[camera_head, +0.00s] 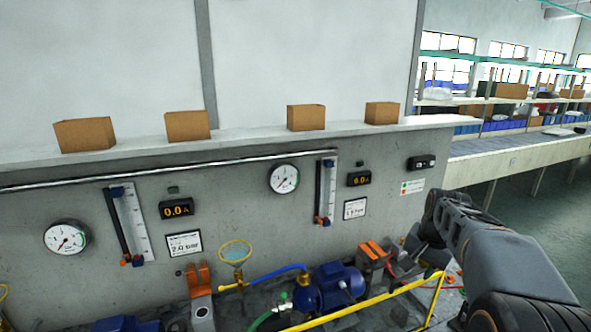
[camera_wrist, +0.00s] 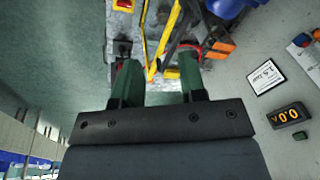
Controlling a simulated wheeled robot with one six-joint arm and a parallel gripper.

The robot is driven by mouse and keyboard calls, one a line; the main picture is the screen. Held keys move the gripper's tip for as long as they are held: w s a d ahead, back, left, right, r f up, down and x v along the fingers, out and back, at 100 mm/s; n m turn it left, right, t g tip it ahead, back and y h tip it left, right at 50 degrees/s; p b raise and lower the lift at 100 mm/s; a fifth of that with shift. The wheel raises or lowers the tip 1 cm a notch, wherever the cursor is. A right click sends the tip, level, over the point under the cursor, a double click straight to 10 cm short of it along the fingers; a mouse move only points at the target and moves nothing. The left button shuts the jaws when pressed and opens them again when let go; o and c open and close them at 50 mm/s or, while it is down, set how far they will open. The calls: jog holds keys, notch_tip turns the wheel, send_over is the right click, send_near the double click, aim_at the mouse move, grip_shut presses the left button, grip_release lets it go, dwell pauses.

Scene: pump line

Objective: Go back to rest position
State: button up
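My gripper (camera_wrist: 157,70) shows in the wrist view with its two green fingers apart and nothing seen between them. Beyond the fingertips lie the yellow rail (camera_wrist: 163,40) and parts of the pump line; whether a finger touches any of them I cannot tell. In the head view my arm reaches in from the right, over the right end of the pump line, and hides most of the gripper. The yellow rail (camera_head: 375,302) runs below and left of the arm there. A blue pump motor (camera_head: 338,284) stands to the left of the arm.
A grey panel (camera_head: 225,235) with gauges, displays and labels stands behind the pumps. Several cardboard boxes (camera_head: 306,117) sit on the ledge above. An orange-topped block (camera_head: 372,258) stands close left of my arm. Open floor (camera_head: 530,205) lies to the right, before shelves (camera_head: 515,105).

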jog(key=s+a+f+n+t, duration=0.2)
jog(key=s+a+n, duration=0.6)
jog(key=s+a, duration=0.6)
jog(key=s+f, duration=0.1)
jog(key=s, duration=0.2)
jog(key=shift+s+a+f+n+t, duration=0.15)
jog(key=shift+a+f+n+t, duration=0.1)
jog(key=shift+n+t, duration=0.05)
